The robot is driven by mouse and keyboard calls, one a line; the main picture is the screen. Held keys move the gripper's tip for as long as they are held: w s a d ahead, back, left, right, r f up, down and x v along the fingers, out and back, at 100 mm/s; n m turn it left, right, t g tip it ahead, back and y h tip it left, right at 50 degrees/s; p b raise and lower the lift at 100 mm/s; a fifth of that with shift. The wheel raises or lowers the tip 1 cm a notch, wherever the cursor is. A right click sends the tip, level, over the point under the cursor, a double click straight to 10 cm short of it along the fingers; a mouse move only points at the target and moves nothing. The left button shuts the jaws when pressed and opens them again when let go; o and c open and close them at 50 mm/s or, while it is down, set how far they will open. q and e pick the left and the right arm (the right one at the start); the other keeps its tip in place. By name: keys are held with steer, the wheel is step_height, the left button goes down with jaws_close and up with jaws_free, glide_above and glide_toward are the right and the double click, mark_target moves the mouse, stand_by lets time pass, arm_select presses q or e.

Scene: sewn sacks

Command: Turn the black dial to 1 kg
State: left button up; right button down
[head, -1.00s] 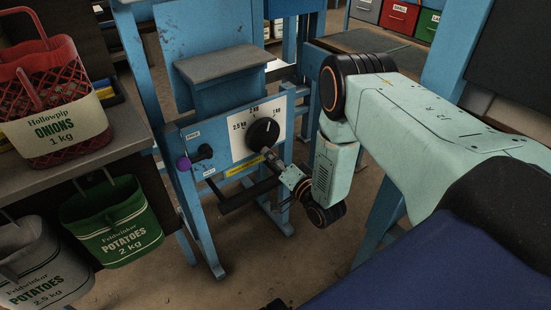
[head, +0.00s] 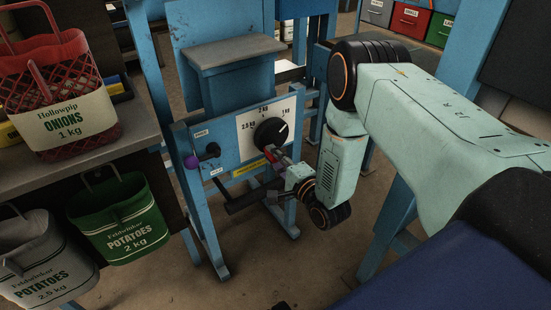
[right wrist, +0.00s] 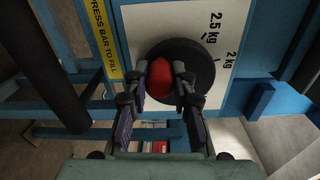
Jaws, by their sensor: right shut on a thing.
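The black dial (head: 270,132) is on the white scale plate of a blue filling machine. In the head view its white pointer line points up and to the right, towards the 1 kg mark (head: 286,112). My right gripper (head: 272,156) is at the dial's lower front. In the right wrist view, its two fingers (right wrist: 160,88) are shut on a red piece (right wrist: 160,76) in front of the black dial face (right wrist: 196,62); the fingers partly hide the dial. I do not see my left gripper clearly.
A red onion basket (head: 65,105) stands on a shelf at left. Green (head: 122,215) and grey (head: 40,262) potato baskets hang below.

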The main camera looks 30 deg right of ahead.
stand_by(0.5)
steer(key=c, duration=1.1)
jaws_free()
steer(key=s, duration=1.2)
steer(key=shift+d+r, duration=0.2)
steer(key=shift+d, duration=0.25)
